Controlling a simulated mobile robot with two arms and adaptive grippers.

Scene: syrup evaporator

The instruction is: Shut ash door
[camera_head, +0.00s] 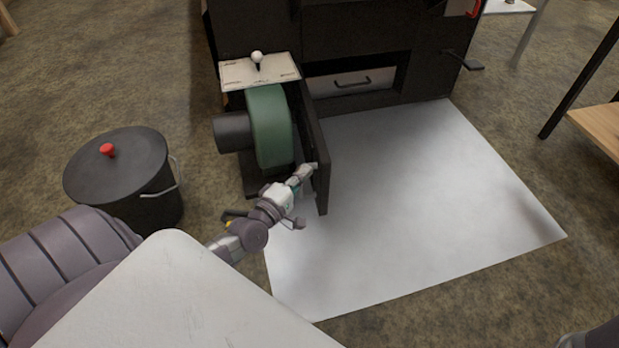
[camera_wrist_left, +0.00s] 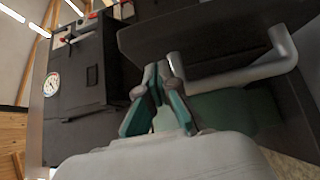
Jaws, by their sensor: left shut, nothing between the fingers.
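The ash door (camera_head: 319,160) is a dark panel standing swung open at the front of the black evaporator (camera_head: 345,40), roughly edge-on in the head view. Behind it the opening shows a pale ash drawer (camera_head: 350,83) with a dark handle. My left gripper (camera_head: 307,172) is at the lower near part of the door, on its left side by the green blower; I cannot tell if it touches. In the left wrist view the teal-and-grey fingers (camera_wrist_left: 157,72) are shut with nothing between them, beside a grey bar handle (camera_wrist_left: 240,75).
The green blower (camera_head: 270,125) stands close left of the door. A black lidded bucket (camera_head: 125,170) with a red knob is farther left. A pale floor sheet (camera_head: 400,190) lies clear to the right. A wooden-topped table (camera_head: 600,125) stands at the right edge.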

